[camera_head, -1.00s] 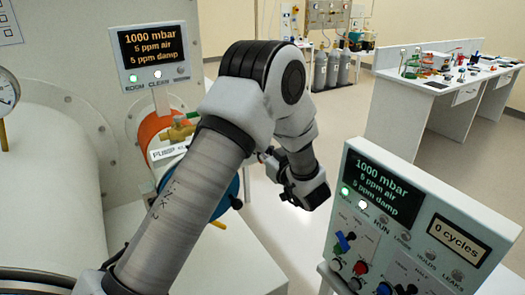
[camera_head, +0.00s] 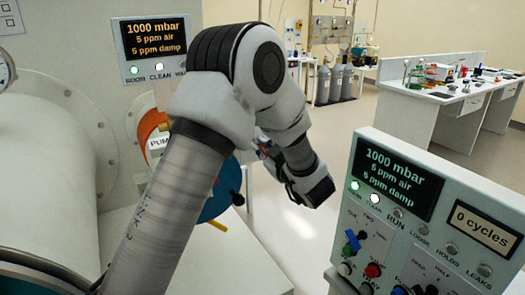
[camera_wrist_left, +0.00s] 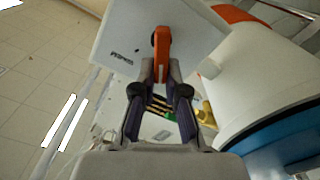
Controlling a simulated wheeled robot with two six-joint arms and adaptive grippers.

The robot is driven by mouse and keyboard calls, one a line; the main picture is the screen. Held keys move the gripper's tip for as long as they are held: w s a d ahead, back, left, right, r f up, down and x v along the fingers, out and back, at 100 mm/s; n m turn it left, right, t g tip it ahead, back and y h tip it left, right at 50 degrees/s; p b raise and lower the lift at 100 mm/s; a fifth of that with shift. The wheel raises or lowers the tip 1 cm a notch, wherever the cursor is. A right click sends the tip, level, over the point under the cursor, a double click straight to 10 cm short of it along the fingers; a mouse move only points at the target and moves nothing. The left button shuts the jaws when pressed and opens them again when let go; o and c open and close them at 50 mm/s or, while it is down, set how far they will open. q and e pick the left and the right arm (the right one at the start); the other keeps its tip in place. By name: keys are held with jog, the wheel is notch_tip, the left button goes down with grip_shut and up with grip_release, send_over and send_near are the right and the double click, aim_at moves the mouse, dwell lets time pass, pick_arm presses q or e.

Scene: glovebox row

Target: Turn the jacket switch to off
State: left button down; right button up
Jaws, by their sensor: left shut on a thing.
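In the left wrist view, my left gripper (camera_wrist_left: 160,75) is shut on an orange lever (camera_wrist_left: 161,45). The lever stands in front of a white plate (camera_wrist_left: 125,35) with small dark lettering that I cannot read surely. In the head view, the left gripper (camera_head: 268,152) is partly hidden behind my own arm, to the right of the pump's blue end (camera_head: 222,195). I cannot read the word jacket on any label, so I cannot tell whether the orange lever is the jacket switch. My right gripper is not in view.
A control panel (camera_head: 456,185) with a blue toggle (camera_head: 353,241) and a red knob (camera_head: 373,270) stands at the right. A white glovebox body (camera_head: 45,170) fills the left. A white bench (camera_head: 450,112) and grey gas bottles (camera_head: 335,85) stand behind. The floor between is clear.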

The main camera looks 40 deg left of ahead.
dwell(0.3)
pick_arm(q)
jog(key=c, duration=1.2)
grip_release()
jog(key=shift+a, duration=0.15)
jog(key=shift+w+a+f, duration=0.2)
jog(key=shift+a, duration=0.05)
jog(key=v, duration=1.2)
